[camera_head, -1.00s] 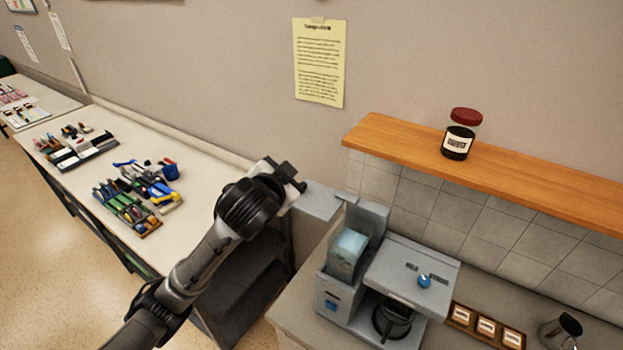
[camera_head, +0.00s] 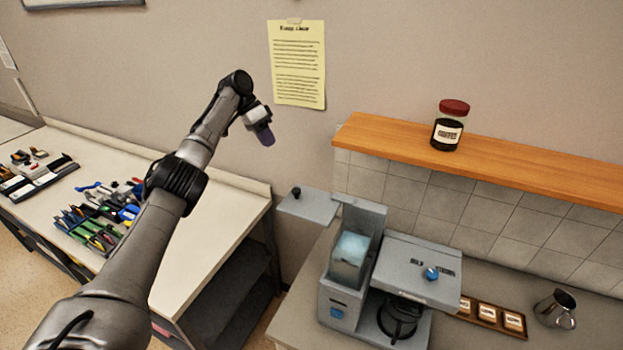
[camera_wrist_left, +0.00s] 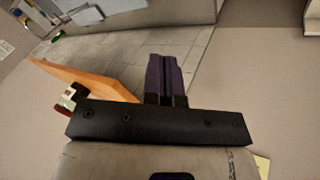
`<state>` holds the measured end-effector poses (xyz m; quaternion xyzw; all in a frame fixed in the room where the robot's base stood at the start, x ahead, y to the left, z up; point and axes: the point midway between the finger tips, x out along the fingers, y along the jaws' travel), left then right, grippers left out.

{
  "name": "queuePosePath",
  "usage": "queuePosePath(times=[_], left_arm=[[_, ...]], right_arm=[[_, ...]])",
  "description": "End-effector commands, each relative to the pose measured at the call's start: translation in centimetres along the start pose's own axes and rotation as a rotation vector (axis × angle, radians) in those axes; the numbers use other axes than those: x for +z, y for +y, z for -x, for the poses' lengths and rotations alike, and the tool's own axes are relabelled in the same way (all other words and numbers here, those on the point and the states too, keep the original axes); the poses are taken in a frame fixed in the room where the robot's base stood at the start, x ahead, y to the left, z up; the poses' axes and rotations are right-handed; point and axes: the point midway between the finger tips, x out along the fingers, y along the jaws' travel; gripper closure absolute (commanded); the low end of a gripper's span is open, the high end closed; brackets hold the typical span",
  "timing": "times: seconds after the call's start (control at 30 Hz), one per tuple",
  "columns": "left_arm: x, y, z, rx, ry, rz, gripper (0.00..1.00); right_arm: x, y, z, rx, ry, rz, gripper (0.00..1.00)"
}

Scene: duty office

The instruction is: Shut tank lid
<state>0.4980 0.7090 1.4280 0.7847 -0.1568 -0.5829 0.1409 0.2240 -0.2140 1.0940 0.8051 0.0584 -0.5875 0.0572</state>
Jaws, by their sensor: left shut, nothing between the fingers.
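The coffee machine (camera_head: 340,301) stands on the counter, with its water tank (camera_head: 350,250) on the left side, open at the top. The tank lid (camera_head: 312,208) is a grey plate with a black knob, swung out flat to the left of the tank, so it stands open. My left gripper (camera_head: 265,136) is up in front of the wall, above and left of the lid in the head view, not touching it. Its purple fingers (camera_wrist_left: 165,78) are closed together and empty in the left wrist view. My right gripper is out of view.
A wooden shelf (camera_head: 480,165) with a red-capped jar (camera_head: 449,127) runs above the machine. A glass pot (camera_head: 398,318) sits under the brewer. A tray of labelled boxes (camera_head: 487,314) and a metal jug (camera_head: 556,309) are to the right. A workbench with tools (camera_head: 100,222) is left.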

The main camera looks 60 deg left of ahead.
Motion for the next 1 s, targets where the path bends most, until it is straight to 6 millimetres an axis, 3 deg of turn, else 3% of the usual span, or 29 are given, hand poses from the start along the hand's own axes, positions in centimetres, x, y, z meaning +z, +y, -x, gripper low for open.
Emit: queuePosePath(times=[0.1,0.2,0.47,0.67,1.0], left_arm=[[0.1,1.5,0.1,0.100,0.004,-0.151,1.00],[0.4,1.7,0.1,0.115,-0.009,-0.231,1.00],[0.5,1.8,-1.0,0.114,-0.012,-0.300,1.00],[0.6,2.1,-3.5,0.112,-0.015,-0.298,1.00],[0.8,2.9,-9.7,0.114,-0.016,-0.296,1.00]], right_arm=[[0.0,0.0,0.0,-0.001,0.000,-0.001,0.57],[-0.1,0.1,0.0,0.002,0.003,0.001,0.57],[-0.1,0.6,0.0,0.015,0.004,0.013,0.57],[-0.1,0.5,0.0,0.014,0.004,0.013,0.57],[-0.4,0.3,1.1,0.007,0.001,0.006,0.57]])
